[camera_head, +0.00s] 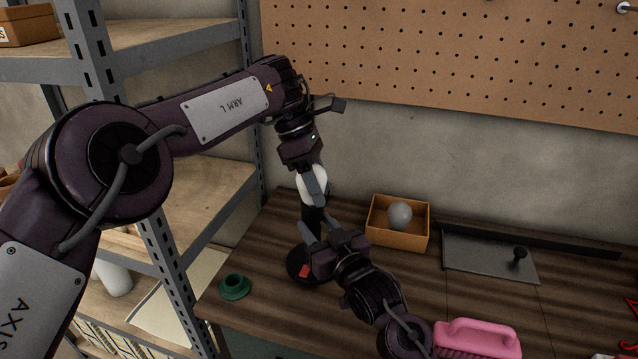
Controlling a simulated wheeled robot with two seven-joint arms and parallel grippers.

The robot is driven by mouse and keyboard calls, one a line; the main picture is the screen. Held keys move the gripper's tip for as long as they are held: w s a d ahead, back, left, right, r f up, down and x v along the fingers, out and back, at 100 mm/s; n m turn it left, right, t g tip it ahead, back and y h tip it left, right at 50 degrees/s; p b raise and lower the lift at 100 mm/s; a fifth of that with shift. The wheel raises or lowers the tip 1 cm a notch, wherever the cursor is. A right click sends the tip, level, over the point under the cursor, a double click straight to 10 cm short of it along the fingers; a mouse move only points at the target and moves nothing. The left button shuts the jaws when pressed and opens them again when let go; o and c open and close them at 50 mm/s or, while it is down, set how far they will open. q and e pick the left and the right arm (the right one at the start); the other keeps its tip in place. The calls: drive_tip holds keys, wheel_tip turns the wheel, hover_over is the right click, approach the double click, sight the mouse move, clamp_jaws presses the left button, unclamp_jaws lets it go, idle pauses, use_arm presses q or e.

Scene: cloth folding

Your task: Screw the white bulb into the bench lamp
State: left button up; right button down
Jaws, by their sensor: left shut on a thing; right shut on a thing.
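The white bulb (314,184) is upright, directly over the black bench lamp (313,215). My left gripper (313,187) comes down from above and is shut on the bulb, with a finger in front of it. The bulb's lower end meets the top of the lamp in the picture; I cannot tell whether its thread is in the socket. The lamp's round black base, with a red switch, stands on the bench. My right gripper (314,232) reaches in from the lower right and is shut on the lamp's stem, hiding part of it.
An orange-brown box (398,241) with a grey bulb (399,215) stands right of the lamp. A green ring-like part (234,287) lies near the left edge. A grey tray (488,256) and a pink-handled brush (478,338) are at right. Metal shelving (165,262) stands left.

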use_arm(q)
drive_tip(key=o, duration=1)
drive_tip(key=shift+c, duration=0.2)
drive_tip(key=shift+o, duration=0.4)
